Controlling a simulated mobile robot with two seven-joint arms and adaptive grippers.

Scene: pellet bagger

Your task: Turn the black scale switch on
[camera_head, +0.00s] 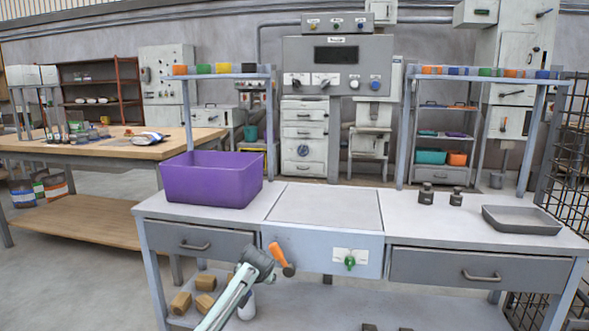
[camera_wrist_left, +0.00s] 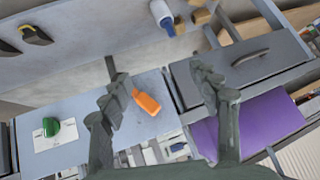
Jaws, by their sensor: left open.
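A grey-blue scale panel (camera_head: 320,250) fronts the middle of the workbench. It carries a green switch (camera_head: 350,262) on a white plate, which also shows at the left of the left wrist view (camera_wrist_left: 53,127). An orange handle (camera_head: 276,252) with a dark end is left of the switch. My left gripper (camera_head: 262,262) is in front of the panel's left part, close to this handle. In the left wrist view its fingers (camera_wrist_left: 160,85) are spread, with the orange handle (camera_wrist_left: 147,103) showing between them, nearer the left finger; contact is unclear. I see no clearly black switch on this panel. My right gripper is out of view.
A purple bin (camera_head: 212,180) stands on the bench's left. Two dark weights (camera_head: 426,194) and a grey tray (camera_head: 521,219) are on the right. Drawers with handles flank the panel. A control cabinet (camera_head: 337,60) with dark switches stands behind. Brown blocks (camera_head: 205,283) lie on the lower shelf.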

